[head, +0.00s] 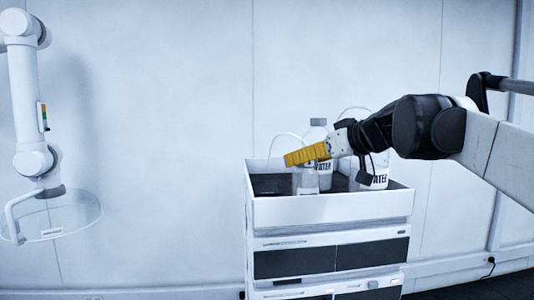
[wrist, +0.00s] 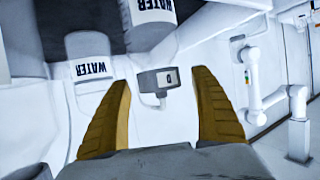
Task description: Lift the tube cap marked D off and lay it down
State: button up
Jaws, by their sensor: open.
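The cap marked D (wrist: 158,82) is a grey block with a pale label in the wrist view, with a short white stem at its lower edge. My gripper (wrist: 161,79) is open, with one yellow finger on each side of the cap and visible gaps between. In the head view my gripper (head: 306,154) is over the front of the white tray (head: 330,208), above a clear bottle (head: 306,182). I cannot make out the cap there. What the cap sits on is unclear.
Bottles labelled WATER stand in the tray, one at the back (head: 318,130) and one at the right (head: 381,175). Thin tubes arch above them. The tray tops a stack of white instruments (head: 290,243). A white jointed arm (head: 28,90) hangs at the left.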

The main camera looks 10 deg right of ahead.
jog(key=shift+w+a+f, duration=0.2)
jog(key=shift+w+f, duration=0.05)
jog(key=shift+w, duration=0.25)
jog(key=shift+s, duration=0.25)
jog(key=shift+c, duration=0.9)
jog(key=c, duration=1.1)
jog(key=shift+r, duration=0.15)
